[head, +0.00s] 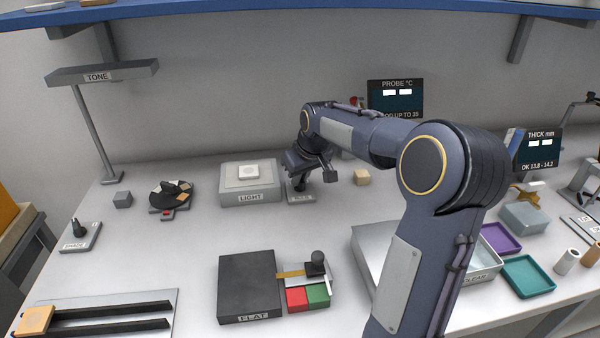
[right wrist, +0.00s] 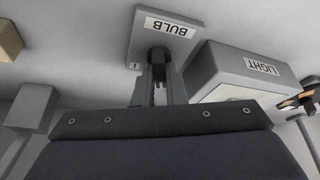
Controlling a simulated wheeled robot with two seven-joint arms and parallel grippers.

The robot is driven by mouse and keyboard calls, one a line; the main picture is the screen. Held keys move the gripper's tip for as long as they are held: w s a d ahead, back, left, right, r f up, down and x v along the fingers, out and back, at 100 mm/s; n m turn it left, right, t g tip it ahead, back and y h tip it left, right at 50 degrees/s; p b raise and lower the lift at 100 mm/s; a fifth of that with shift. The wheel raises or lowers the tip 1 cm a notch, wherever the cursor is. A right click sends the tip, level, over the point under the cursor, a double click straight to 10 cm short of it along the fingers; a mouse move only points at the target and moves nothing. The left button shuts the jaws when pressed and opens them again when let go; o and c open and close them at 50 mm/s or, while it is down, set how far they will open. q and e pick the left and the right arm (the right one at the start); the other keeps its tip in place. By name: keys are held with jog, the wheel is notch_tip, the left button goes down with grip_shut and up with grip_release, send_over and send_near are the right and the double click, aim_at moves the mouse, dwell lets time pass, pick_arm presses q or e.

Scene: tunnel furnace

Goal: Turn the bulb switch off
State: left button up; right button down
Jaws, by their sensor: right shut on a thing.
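The bulb switch is a grey plate (right wrist: 185,42) labelled BULB, with a dark knob (right wrist: 159,54) standing on it, seen in the right wrist view. A small "I" mark shows at the plate's corner. In the head view the plate (head: 301,199) sits just right of the LIGHT box, mostly under my gripper. My right gripper (head: 299,183) points down onto the switch. Its fingers (right wrist: 156,80) are shut on the knob in the right wrist view. The fingers hide part of the knob, and its exact lean is hard to tell. My left gripper is not in view.
The LIGHT box (head: 250,196) stands close on the left of the switch. A tan block (head: 361,177) lies to its right. A black FLAT plate (head: 247,286) lies in front. The PROBE display (head: 395,108) stands behind my right arm. Bare table lies between the switch and the FLAT plate.

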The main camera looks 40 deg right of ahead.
jog(key=shift+n+y, duration=0.3)
jog(key=shift+n, duration=0.4)
jog(key=c, duration=1.5)
grip_release()
jog(key=shift+r+p, duration=0.1)
jog(key=shift+p, duration=0.2)
jog(key=v, duration=0.7)
jog(key=shift+s+d+r+p, duration=0.1)
jog(key=shift+s+r+p, duration=0.05)
jog(key=shift+r+p, duration=0.25)
jog(key=shift+f, duration=0.1)
